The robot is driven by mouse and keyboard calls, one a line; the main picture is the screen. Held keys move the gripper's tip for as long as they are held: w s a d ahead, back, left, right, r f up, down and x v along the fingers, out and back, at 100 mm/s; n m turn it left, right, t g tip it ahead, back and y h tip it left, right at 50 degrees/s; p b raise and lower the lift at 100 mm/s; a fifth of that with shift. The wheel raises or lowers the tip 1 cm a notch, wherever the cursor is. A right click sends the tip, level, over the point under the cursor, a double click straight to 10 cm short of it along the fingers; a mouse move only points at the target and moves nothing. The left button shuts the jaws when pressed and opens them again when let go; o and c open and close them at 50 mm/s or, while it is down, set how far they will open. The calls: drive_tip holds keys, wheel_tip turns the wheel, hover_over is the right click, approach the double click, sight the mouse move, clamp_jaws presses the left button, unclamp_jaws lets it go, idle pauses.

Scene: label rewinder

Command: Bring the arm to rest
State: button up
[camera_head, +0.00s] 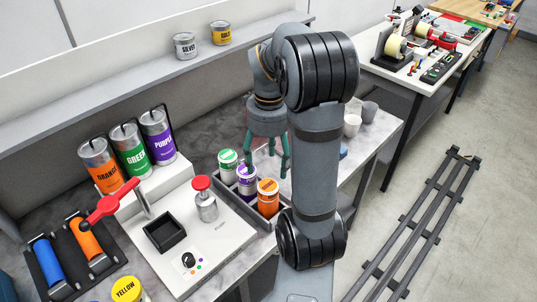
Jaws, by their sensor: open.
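My arm (318,165) stands in the middle of the view, bent over the grey worktop. My gripper (267,158) hangs from it, pointing down with its teal fingers spread apart. It is open and I see nothing between the fingers. It is behind and to the right of a small tray of ink jars; I cannot tell its exact height above the worktop. My arm hides part of the worktop behind it.
The tray (250,213) holds green, purple and orange jars. To the left are a white press (233,240) with a red lever and upright ink cans. Cups (351,124) stand right of my arm. A far table (400,82) holds label rolls; floor rails (415,232) lie right.

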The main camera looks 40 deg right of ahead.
sight(268, 185)
wheel_tip(268, 185, up, 2)
drive_tip(key=shift+r, duration=0.1)
idle(0.5)
wheel_tip(268, 185, down, 12)
drive_tip(key=shift+r, duration=0.15)
drive_tip(key=shift+w+r, duration=0.1)
drive_tip(key=shift+r, duration=1.75)
